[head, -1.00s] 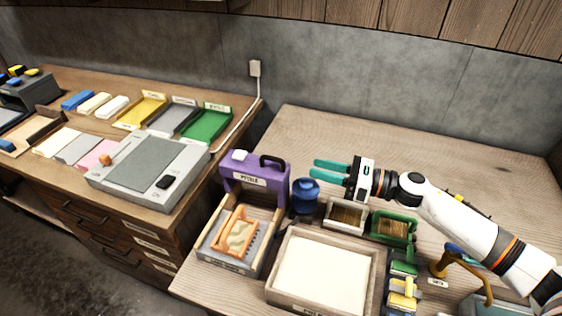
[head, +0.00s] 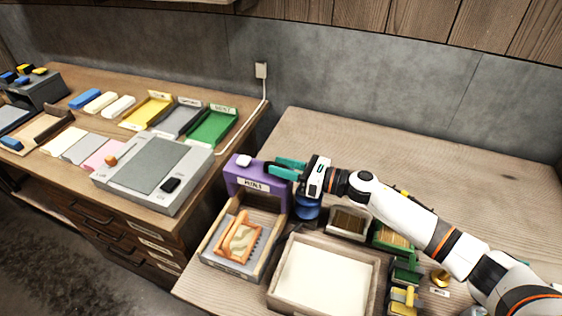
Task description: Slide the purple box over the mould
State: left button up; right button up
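The purple box (head: 255,177) is an arch-shaped piece with a label on its front and a black handle on its top right. It stands at the back end of a wooden tray (head: 213,247). The mould (head: 238,239), an orange frame with a wavy pale pattern, lies in that tray in front of the box. My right gripper (head: 279,167) is at the box's handle, its teal fingers apart around the handle, which they mostly hide. I cannot see a firm grip. My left gripper is out of view.
A blue round object (head: 307,208) stands right of the box, under my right gripper. A large tray with a white filling (head: 322,281) is at the front. Small bins (head: 347,222) and yellow-green tools (head: 403,298) stand to the right. The back of the table is clear.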

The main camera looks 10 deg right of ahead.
jog(key=shift+w+a, duration=0.25)
jog(key=shift+a, duration=0.05)
jog(key=shift+c, duration=0.5)
grip_shut()
jog(key=shift+s, duration=0.1)
jog(key=shift+s+a, duration=0.25)
jog(key=s+a+p, duration=0.2)
jog(key=s+a, duration=0.5)
jog(key=s, duration=0.4)
jog(key=shift+s+a+f+p, duration=0.15)
jog(key=shift+s+a+p, duration=0.15)
jog(key=shift+s+a, duration=0.1)
